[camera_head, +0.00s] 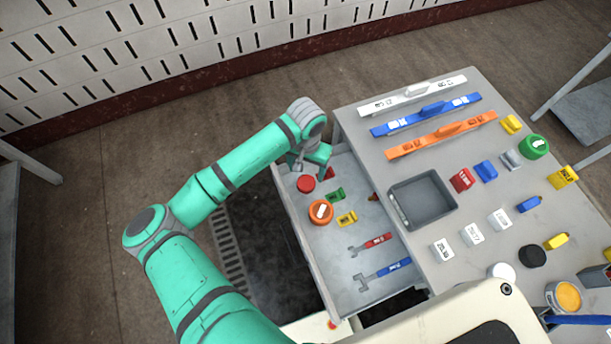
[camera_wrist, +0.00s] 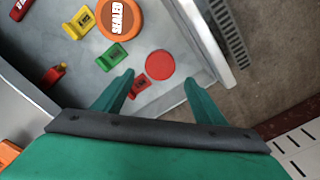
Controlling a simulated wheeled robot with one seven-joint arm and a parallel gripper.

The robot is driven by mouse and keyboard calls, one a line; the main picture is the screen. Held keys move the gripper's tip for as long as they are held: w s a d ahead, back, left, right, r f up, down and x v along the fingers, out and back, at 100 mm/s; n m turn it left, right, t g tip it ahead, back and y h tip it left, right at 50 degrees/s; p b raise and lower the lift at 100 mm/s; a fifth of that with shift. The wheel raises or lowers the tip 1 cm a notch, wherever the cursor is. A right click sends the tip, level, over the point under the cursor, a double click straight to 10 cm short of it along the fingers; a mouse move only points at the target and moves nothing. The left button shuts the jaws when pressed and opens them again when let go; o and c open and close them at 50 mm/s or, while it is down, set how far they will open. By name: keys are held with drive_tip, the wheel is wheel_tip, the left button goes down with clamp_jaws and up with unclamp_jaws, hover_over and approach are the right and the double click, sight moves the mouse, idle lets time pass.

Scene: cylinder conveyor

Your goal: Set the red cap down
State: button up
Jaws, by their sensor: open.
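The red cap (camera_head: 306,184) is a round red disc lying in the open drawer (camera_head: 318,262), near its far left corner. In the wrist view the red cap (camera_wrist: 160,64) lies on the grey drawer floor, ahead of and between my fingertips, apart from both. My gripper (camera_head: 318,160) is over the far end of the drawer, its fingers spread and empty in the wrist view (camera_wrist: 159,80). A small red block (camera_head: 329,173) lies right beside the cap, partly hidden by my gripper in the head view; it also shows in the wrist view (camera_wrist: 140,86).
An orange "SEALED" cap (camera_head: 320,212), a green block (camera_head: 336,194), a yellow block (camera_head: 347,219) and red (camera_head: 372,245) and blue (camera_head: 384,274) wrenches share the drawer. The drawer wall (camera_wrist: 215,50) is close to the cap. The tabletop (camera_head: 440,215) holds a grey tray (camera_head: 447,213) and many small parts.

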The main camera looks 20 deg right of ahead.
drive_tip(key=shift+r, duration=2.8)
